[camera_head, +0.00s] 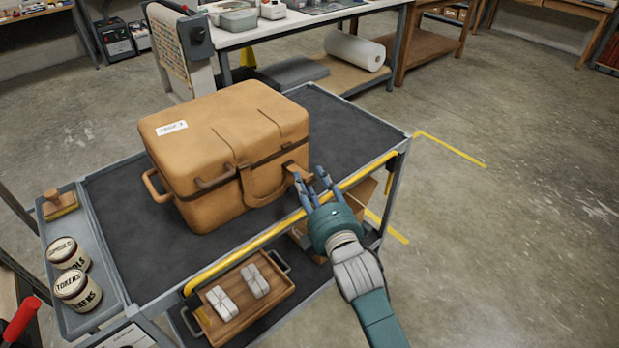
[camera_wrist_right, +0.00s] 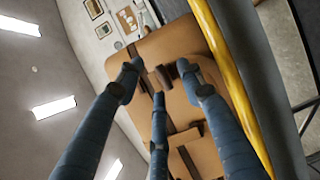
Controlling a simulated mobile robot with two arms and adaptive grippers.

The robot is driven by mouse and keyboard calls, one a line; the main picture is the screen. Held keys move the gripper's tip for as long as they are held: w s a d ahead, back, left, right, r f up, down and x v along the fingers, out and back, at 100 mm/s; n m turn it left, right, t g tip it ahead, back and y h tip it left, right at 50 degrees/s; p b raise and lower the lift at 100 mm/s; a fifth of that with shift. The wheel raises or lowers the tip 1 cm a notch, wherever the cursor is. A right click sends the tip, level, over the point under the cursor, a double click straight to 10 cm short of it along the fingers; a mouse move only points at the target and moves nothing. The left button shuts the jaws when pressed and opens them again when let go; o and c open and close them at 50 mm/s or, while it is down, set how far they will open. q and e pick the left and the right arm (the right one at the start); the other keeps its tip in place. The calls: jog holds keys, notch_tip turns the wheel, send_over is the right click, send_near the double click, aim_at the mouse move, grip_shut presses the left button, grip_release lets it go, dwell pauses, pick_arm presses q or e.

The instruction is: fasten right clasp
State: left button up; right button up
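A tan case (camera_head: 225,150) with a closed lid stands on the dark top of a cart. In the right wrist view, the gripper (camera_wrist_right: 160,82) faces the case (camera_wrist_right: 190,105). A small brown fitting, perhaps the right clasp (camera_wrist_right: 164,76), shows between the spread fingertips; I cannot tell whether they touch it. My left gripper is not in view.
A yellow rail (camera_head: 270,233) runs along the cart's near edge, close to my right gripper. A side tray holds two labelled jars (camera_head: 75,287) and a brush (camera_head: 60,204). A wooden tray (camera_head: 245,300) sits on the lower shelf. The floor to the right is clear.

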jog(key=shift+w+a, duration=0.2)
jog(key=shift+w, duration=0.45)
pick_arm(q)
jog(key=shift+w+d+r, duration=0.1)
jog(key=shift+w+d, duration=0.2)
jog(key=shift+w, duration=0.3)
pick_arm(e)
jog(key=shift+w+f, duration=0.1)
grip_shut()
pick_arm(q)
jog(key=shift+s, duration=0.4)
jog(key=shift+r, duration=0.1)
